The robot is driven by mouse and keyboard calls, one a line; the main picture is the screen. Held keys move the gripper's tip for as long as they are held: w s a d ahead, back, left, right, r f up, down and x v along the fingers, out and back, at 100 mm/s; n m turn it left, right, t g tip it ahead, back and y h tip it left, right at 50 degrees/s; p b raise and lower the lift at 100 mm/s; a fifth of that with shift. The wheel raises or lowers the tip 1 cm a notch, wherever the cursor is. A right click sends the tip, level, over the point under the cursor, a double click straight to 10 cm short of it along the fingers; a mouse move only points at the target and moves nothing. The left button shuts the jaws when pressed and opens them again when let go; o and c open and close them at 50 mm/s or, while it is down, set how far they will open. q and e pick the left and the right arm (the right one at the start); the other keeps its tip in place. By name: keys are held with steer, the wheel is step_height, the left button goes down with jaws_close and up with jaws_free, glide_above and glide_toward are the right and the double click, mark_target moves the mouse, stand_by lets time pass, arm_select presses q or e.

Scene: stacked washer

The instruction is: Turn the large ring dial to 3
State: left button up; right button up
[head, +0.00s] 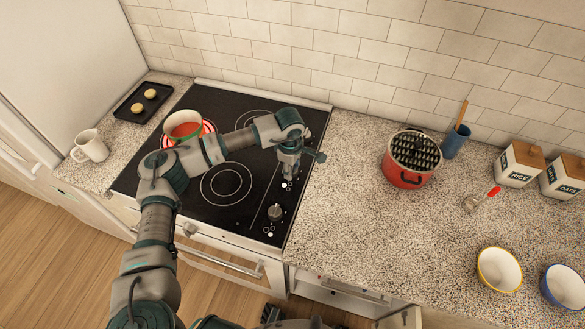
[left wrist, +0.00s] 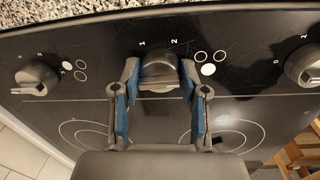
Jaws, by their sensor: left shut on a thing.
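The black glass cooktop (head: 205,208) has a strip of control dials along its right side. My left gripper (head: 289,172) points down over this strip. In the left wrist view, my left gripper (left wrist: 160,75) is shut on the middle dial (left wrist: 159,66), one blue-padded finger on each side. The numbers 1 and 2 show beside this dial; its pointer is hard to make out and a 3 is not readable. Ring marks, one filled white, lie just right of it. Another dial (left wrist: 38,77) is at left and one (left wrist: 304,66) at right. My right gripper is not in view.
A pot (head: 184,126) stands on a red-glowing burner, beside my left arm. A white mug (head: 92,146) and a dark tray (head: 143,103) are at left. The counter between cooktop and red pot is clear.

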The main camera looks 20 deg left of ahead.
arm_select(q)
steer(key=shift+w+m, duration=0.1)
steer(key=shift+m, duration=0.3)
steer(key=o, duration=1.1)
steer(key=shift+a, duration=0.1)
steer(key=r, duration=1.1)
steer(key=shift+s+a+r, duration=0.15)
steer(key=shift+s+r, duration=0.2)
steer(key=shift+r, duration=0.05)
